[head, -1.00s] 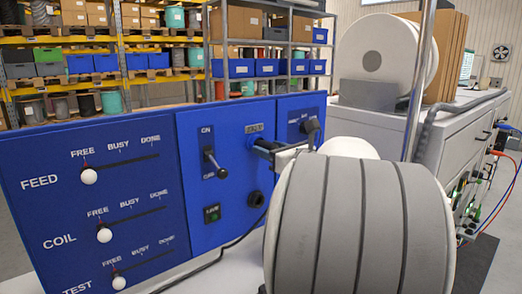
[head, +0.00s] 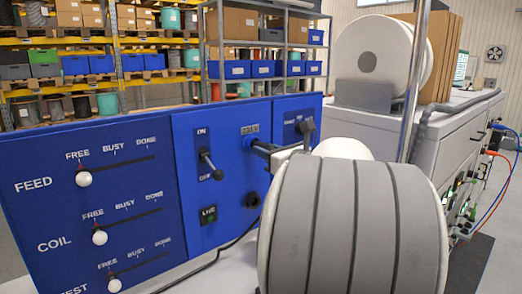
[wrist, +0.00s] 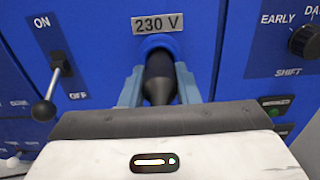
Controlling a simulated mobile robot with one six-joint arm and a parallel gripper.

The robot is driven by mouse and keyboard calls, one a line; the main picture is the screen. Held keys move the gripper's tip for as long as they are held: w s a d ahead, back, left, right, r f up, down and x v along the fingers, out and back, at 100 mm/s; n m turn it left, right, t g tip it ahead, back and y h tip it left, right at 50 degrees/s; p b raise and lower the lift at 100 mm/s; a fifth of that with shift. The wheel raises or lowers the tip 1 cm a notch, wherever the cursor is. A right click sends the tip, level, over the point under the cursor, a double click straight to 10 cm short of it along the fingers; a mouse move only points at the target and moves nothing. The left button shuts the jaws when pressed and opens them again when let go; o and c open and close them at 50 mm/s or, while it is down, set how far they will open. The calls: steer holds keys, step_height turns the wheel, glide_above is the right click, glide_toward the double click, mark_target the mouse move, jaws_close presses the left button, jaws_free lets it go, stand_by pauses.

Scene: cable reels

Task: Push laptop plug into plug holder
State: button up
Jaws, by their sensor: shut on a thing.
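The black laptop plug (wrist: 158,80) is between the two grey-blue fingers of my gripper (wrist: 158,88) in the wrist view. Its far end meets the blue round plug holder (wrist: 157,42) under the 230 V label. How deep it sits inside cannot be told. In the head view the plug (head: 262,146) shows as a short dark piece at the blue panel, with my gripper (head: 280,152) shut around it. The plug's near end is hidden by my gripper's body.
The blue panel (head: 140,255) has an ON/OFF lever (head: 211,165) left of the holder and FEED, COIL and TEST sliders further left. A SHIFT knob (wrist: 305,42) is on the right. A dark cable (head: 225,250) runs below. A white reel (head: 365,60) stands behind.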

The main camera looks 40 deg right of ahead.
jaws_close()
steer(key=shift+s, duration=0.15)
steer(key=shift+s, duration=0.65)
steer(key=shift+s, duration=0.1)
steer(key=shift+s+d, duration=0.1)
steer(key=shift+s, duration=0.2)
steer(key=shift+s, duration=1)
steer(key=s, duration=0.6)
steer(key=shift+d, duration=0.3)
steer(key=shift+f, duration=0.1)
